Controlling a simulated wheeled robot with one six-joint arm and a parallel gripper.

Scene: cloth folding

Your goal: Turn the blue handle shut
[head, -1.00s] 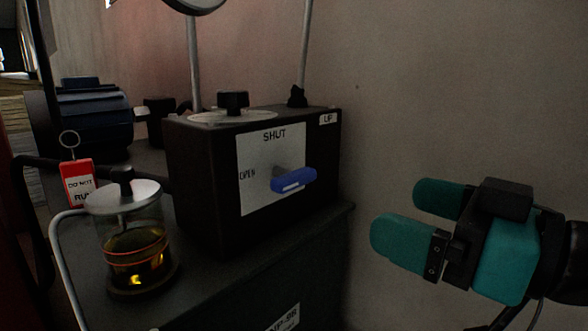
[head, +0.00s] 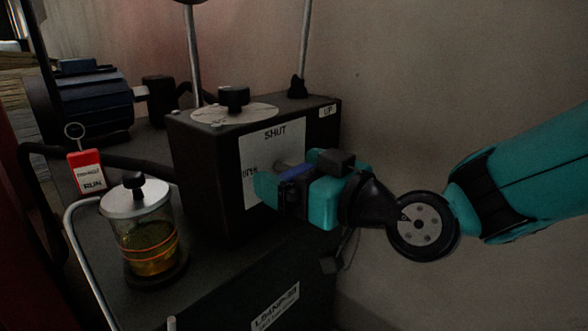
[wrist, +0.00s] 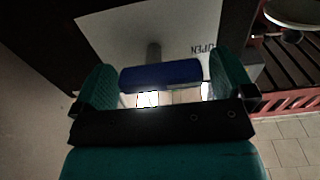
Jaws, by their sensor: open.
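The blue handle (head: 296,172) sits on a short shaft on the front of a black box (head: 205,190). It lies roughly level on a white plate (head: 256,150) marked SHUT at the top and OPEN at the left. My teal gripper (head: 273,186) is at the handle and hides much of it in the head view. In the wrist view, the handle (wrist: 160,75) lies crosswise between the two open fingers of my gripper (wrist: 165,82). Narrow gaps seem to show at both ends, and contact cannot be told.
A glass jar (head: 150,245) with amber liquid and a metal lid stands left of the box. A red tag (head: 86,171) hangs behind it. The wall (head: 450,100) bounds the right.

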